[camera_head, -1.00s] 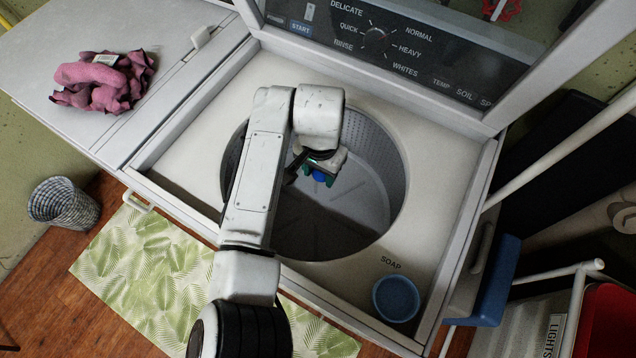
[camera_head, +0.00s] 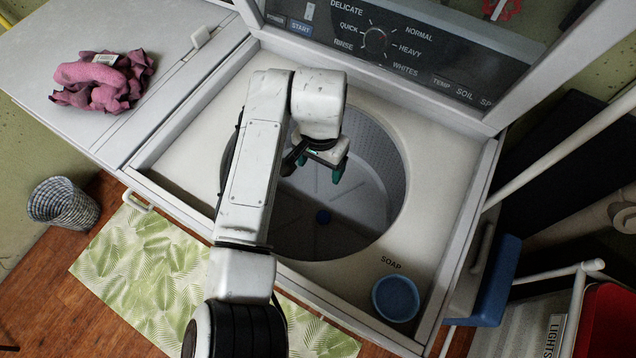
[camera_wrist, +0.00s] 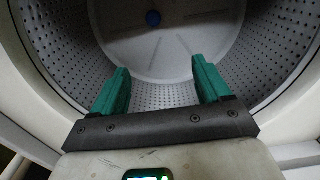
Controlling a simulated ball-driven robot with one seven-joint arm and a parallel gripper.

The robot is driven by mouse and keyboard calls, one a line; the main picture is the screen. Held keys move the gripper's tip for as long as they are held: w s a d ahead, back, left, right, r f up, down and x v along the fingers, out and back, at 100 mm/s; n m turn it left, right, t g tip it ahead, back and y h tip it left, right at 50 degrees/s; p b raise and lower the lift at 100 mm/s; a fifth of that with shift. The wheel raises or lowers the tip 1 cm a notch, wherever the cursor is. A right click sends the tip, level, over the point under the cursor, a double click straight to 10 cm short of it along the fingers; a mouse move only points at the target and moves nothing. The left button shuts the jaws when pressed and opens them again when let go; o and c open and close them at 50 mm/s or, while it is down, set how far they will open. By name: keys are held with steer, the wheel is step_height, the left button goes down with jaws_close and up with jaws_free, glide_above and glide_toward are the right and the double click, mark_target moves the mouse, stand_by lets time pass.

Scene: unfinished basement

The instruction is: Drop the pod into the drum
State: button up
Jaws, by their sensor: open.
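The blue pod (camera_head: 323,217) lies on the floor of the washer drum (camera_head: 375,165). In the wrist view the pod (camera_wrist: 153,18) shows as a small blue ball near the top, on the drum's bottom (camera_wrist: 165,55). My gripper (camera_head: 322,176) is over the drum opening, above the pod and apart from it. Its two green fingers (camera_wrist: 162,85) are spread with nothing between them. Part of the drum's left side is hidden behind my arm.
A blue soap cup (camera_head: 396,299) sits at the front right. Pink cloth (camera_head: 103,82) lies on the neighbouring machine. A wicker basket (camera_head: 62,203) and a leaf-patterned mat (camera_head: 140,265) are on the floor.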

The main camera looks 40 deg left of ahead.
step_height(320, 180, up, 8)
steer(key=shift+f+b, duration=0.15)
steer(key=shift+b, duration=0.2)
stand_by(0.4)
